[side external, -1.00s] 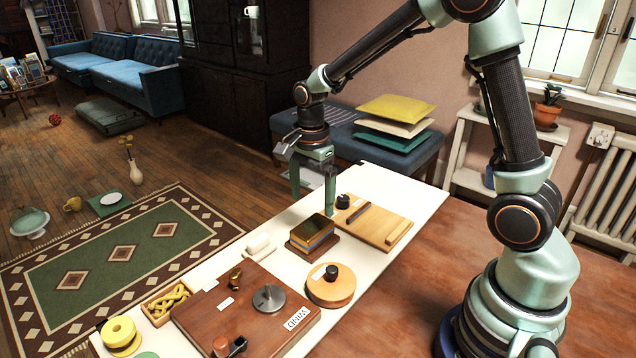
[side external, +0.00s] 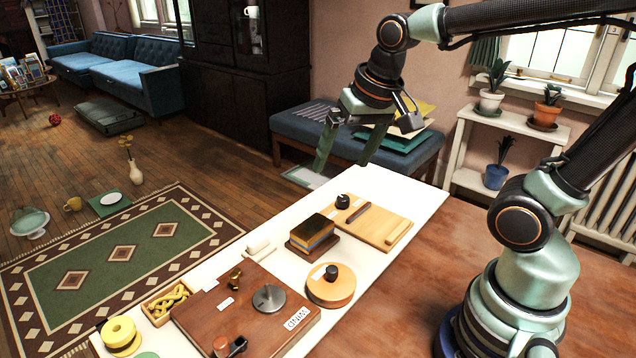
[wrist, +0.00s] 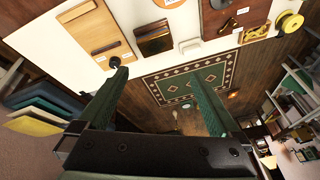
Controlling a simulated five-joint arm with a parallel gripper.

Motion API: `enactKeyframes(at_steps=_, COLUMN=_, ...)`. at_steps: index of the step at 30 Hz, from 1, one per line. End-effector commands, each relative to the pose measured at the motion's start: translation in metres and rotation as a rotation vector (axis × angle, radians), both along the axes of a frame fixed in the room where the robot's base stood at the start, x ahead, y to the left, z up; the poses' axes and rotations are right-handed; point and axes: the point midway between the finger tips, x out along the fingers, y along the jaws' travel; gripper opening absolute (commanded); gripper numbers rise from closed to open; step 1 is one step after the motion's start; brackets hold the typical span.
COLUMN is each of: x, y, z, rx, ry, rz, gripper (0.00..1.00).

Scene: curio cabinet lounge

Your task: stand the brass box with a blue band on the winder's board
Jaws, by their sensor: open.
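The winder's board (side external: 262,332) is a reddish-brown board at the near left. It carries a grey disc (side external: 268,298), a small brass fitting (side external: 235,278) and a label. My gripper (side external: 342,164) is open and empty, above the far end of the table, up and to the right of the box. Its fingers (wrist: 157,75) are spread in the wrist view.
A light wooden board (side external: 375,224) with a black knob lies right of the box. A white piece (side external: 258,245), a tray of yellow cord (side external: 170,302) and a yellow spool (side external: 120,335) lie left.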

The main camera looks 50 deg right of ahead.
Motion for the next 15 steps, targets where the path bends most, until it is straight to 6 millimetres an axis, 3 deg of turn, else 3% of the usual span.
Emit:
enactKeyframes(at_steps=6, x=-0.025, y=0.003, z=0.005, rx=-0.127, ry=-0.105, rz=0.297, gripper=0.99)
enactKeyframes(at_steps=15, x=-0.03, y=0.004, z=0.004, rx=-0.17, ry=-0.127, rz=0.384, gripper=0.99)
